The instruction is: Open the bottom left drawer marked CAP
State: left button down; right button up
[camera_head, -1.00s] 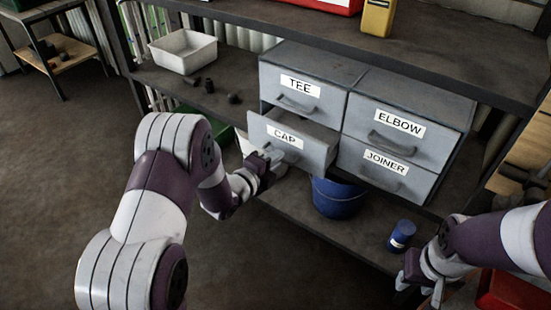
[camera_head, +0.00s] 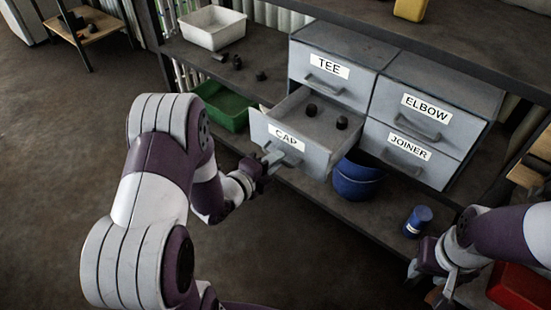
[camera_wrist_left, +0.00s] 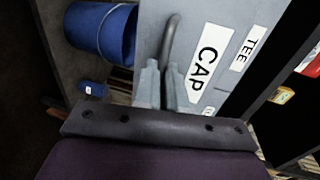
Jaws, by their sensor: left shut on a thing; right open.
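The CAP drawer (camera_head: 293,146) is the bottom left one of a grey cabinet of small drawers. The left wrist view shows the fingers (camera_wrist_left: 163,82) closed at the curved grey handle (camera_wrist_left: 170,38), beside the CAP label (camera_wrist_left: 209,57). My right gripper (camera_head: 432,285) is open and empty at the lower right, away from the cabinet.
The TEE (camera_head: 330,85), ELBOW (camera_head: 423,122) and JOINER (camera_head: 408,160) drawers are closed. A blue bucket (camera_head: 356,182) and blue can (camera_head: 417,221) stand on the lower shelf. A green bin (camera_head: 224,106) is left of the drawer. A white bin (camera_head: 212,27) stands on the shelf above.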

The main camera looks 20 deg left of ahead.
pick_arm(q)
jog(key=c, duration=1.2)
grip_release()
jog(key=p+v, duration=0.3)
jog(key=v, duration=0.9)
jog(key=shift+s+p, duration=0.3)
jog(key=shift+s, duration=0.05)
